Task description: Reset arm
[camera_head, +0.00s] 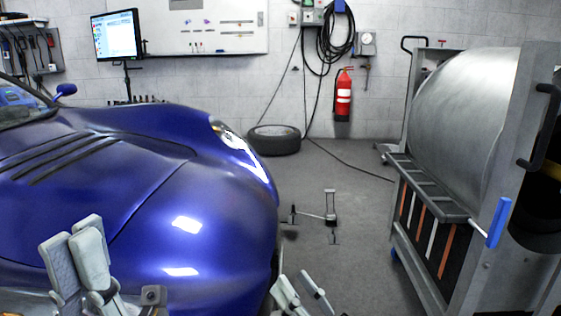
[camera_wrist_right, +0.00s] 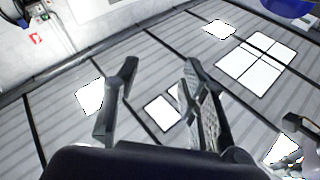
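My left gripper (camera_head: 76,240) is at the lower left of the head view, in front of the blue car (camera_head: 150,215). Its grey finger pads overlap in this view, so I cannot tell the gap between them; no object shows in them. My right gripper (camera_head: 300,282) is at the bottom middle of the head view, partly cut off by the frame edge, near the car's front. In the right wrist view the right gripper (camera_wrist_right: 160,85) has its two fingers apart with nothing between them. That view faces the ceiling lights (camera_wrist_right: 255,62).
The hub dynamometer cart (camera_head: 430,230) with a large silver drum (camera_head: 465,105) stands at the right. A tyre (camera_head: 274,139) lies by the back wall, near a red fire extinguisher (camera_head: 343,95). A small metal stand (camera_head: 328,210) is on the floor. Other floor between car and cart is clear.

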